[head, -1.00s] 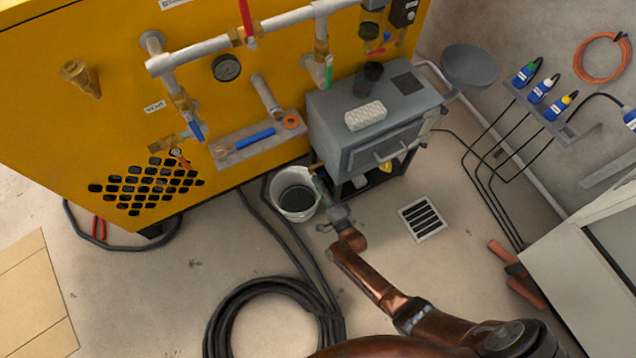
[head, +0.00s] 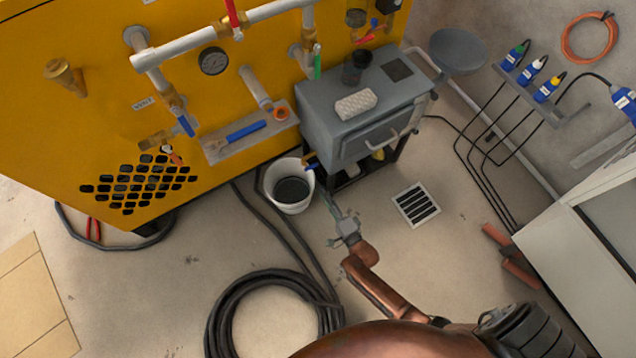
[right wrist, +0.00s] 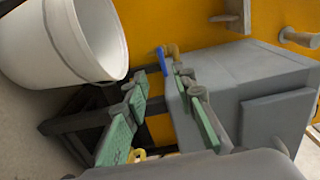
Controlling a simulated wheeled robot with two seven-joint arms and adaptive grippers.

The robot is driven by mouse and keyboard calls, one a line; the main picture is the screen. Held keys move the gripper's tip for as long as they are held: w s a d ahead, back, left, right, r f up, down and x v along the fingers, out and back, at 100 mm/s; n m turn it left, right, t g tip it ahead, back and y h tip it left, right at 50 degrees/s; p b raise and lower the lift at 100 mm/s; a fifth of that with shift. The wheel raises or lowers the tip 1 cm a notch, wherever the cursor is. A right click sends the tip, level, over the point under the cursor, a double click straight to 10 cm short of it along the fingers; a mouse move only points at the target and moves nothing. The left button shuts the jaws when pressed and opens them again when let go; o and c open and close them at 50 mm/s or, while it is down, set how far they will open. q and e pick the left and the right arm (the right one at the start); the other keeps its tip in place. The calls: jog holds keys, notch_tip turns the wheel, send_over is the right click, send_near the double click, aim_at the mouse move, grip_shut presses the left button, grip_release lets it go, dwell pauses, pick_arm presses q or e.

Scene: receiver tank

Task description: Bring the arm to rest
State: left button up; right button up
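My right gripper (head: 328,203) hangs low in front of the grey cart, just right of the white bucket (head: 291,187). In the right wrist view its green-padded fingers (right wrist: 168,112) are spread apart with nothing between them. A small brass valve with a blue handle (head: 311,163) sits at the cart's lower left, above the bucket's rim; it also shows beyond the fingers in the right wrist view (right wrist: 168,60). The gripper is apart from the valve and bucket. The bucket holds something dark. My left gripper is not in view.
The grey cabinet cart (head: 365,108) stands against the yellow tank unit (head: 60,140). A coiled black hose (head: 215,315) lies on the floor at bottom centre. A floor drain (head: 416,204) is to the right. A white cabinet (head: 575,262) stands at far right. Floor around the drain is clear.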

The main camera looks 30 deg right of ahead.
jog(key=shift+s, duration=1.05)
